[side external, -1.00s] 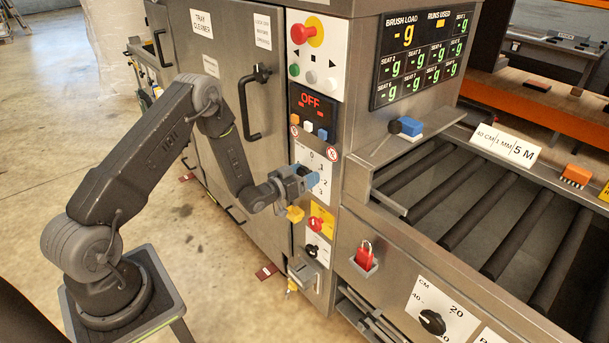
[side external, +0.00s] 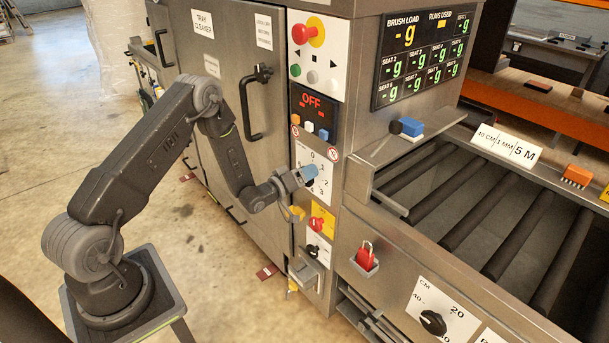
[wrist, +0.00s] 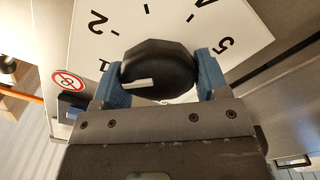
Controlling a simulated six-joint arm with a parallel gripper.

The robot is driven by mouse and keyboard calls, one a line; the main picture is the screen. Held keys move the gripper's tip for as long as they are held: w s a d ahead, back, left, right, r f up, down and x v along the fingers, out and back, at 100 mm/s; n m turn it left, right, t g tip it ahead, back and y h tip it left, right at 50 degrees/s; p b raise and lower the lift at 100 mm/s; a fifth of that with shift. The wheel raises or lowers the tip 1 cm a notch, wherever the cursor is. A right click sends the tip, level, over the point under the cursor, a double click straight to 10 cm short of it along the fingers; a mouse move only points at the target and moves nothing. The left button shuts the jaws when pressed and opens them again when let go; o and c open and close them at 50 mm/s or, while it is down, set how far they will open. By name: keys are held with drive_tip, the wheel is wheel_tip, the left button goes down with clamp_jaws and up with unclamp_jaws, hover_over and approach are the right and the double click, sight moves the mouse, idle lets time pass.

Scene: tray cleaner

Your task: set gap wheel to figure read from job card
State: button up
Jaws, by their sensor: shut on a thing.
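My gripper (side external: 310,174) is at the white numbered dial plate (side external: 331,168) on the machine's front. In the wrist view, my gripper's two blue fingers (wrist: 163,82) are shut on the black wheel (wrist: 160,62), one on each side. The wheel's white pointer mark (wrist: 138,84) points left in that view, toward the left finger and a partly covered figure that looks like 1. Other figures on the plate (wrist: 150,22) show at an angle. The job card (side external: 505,145) stands at the right and reads 40 CM, 1 MM, 5 M.
A red and yellow stop button (side external: 304,34) and an OFF display (side external: 313,103) are above the dial. A yellow-backed red switch (side external: 318,222) and a black knob (side external: 314,251) are below. A CM dial (side external: 433,322) and red padlock (side external: 365,256) are lower right.

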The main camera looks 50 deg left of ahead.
idle(0.4)
drive_tip(key=o, duration=0.9)
drive_tip(key=s, duration=1.4)
drive_tip(key=shift+w, duration=0.1)
